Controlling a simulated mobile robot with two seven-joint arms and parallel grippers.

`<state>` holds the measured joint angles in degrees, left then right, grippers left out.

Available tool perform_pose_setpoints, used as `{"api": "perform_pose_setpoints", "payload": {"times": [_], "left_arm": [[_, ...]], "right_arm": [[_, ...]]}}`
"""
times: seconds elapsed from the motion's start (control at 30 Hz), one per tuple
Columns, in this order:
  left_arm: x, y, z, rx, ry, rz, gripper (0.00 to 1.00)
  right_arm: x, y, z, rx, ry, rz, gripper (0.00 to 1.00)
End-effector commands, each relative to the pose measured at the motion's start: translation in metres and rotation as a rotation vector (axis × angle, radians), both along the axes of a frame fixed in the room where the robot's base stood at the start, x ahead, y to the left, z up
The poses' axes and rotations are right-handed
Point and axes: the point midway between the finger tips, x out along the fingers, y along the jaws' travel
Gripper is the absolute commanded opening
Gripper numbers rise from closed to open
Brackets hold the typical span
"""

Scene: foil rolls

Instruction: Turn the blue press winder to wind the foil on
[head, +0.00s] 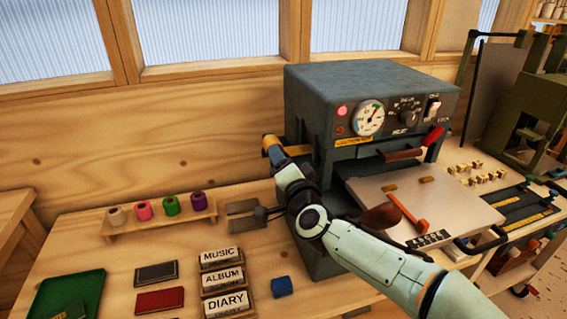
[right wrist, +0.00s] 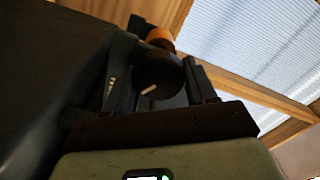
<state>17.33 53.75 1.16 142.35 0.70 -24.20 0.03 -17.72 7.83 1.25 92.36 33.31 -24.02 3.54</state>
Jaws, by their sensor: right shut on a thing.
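The blue-grey press (head: 335,105) stands on the bench against the wooden wall. My right gripper (head: 272,153) reaches to its left side from below. In the right wrist view its fingers close on both sides of a dark round winder knob (right wrist: 158,72) with a small white mark. My right gripper is shut on this knob. An orange-gold roll (right wrist: 160,38) shows just beyond the knob. A yellow-gold piece (head: 297,150) shows beside my gripper in the head view. My wrist hides much of the press's left side. My left gripper is not in view.
A rack of coloured rolls (head: 158,220) stands left. MUSIC, ALBUM and DIARY blocks (head: 222,278), a blue cube (head: 281,287), and green (head: 68,295) and red (head: 160,300) covers lie in front. The press's pale bed (head: 455,205) extends right. A grey bracket (head: 243,215) sits left of my wrist.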

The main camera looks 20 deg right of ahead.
Motion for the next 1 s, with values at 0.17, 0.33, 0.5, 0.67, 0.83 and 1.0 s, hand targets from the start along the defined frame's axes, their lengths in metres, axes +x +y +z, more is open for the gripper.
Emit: {"api": "perform_pose_setpoints", "payload": {"times": [0.17, 0.33, 0.5, 0.67, 0.83, 1.0], "left_arm": [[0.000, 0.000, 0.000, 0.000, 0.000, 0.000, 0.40], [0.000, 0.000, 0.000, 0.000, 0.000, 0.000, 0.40], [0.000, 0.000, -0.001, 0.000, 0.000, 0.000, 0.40], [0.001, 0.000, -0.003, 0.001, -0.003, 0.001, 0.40], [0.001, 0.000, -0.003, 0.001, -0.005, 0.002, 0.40], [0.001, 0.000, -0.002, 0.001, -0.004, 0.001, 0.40]], "right_arm": [[0.000, -0.001, 0.001, -0.001, -0.002, -0.001, 0.77], [0.000, 0.000, 0.000, -0.001, -0.001, -0.001, 0.77], [-0.009, 0.000, 0.001, -0.001, -0.001, 0.001, 0.77], [-0.037, -0.002, 0.002, -0.001, -0.003, 0.001, 0.77], [-0.078, -0.003, 0.002, -0.001, -0.003, 0.001, 0.77], [-0.111, -0.004, 0.001, -0.001, -0.003, -0.001, 0.77]]}}
